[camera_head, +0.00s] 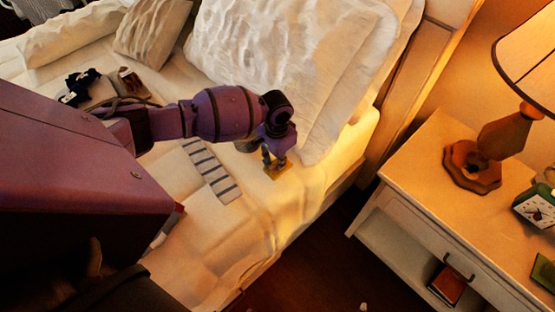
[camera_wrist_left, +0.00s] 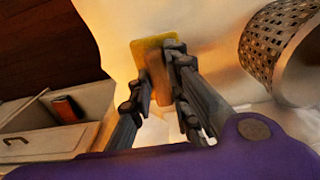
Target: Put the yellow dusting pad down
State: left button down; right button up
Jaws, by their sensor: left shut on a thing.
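The yellow dusting pad (camera_head: 284,171) is at my left gripper (camera_head: 275,158), low over the bed (camera_head: 250,235) near its right edge, beside the pillow. In the left wrist view, the pad (camera_wrist_left: 150,42) is a flat yellow piece with a brownish block (camera_wrist_left: 158,78) on it. My left gripper (camera_wrist_left: 158,88) is shut on the pad there, with a finger on each side of the block. I cannot tell whether the pad touches the bed. My right gripper is not in view.
A perforated metal cylinder (camera_wrist_left: 268,48) is close to the gripper's right in the wrist view. A striped cloth (camera_head: 211,170) lies left of the gripper. A large white pillow (camera_head: 300,60) is behind. The nightstand (camera_head: 420,160) with a lamp (camera_head: 490,150) stands right, across a gap.

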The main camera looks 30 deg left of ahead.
pick_arm(q)
jog(key=shift+f, duration=0.1)
jog(key=c, duration=1.6)
grip_release()
jog(key=shift+c, duration=0.2)
notch_tip(320, 180, up, 12)
jog(key=p, duration=0.1)
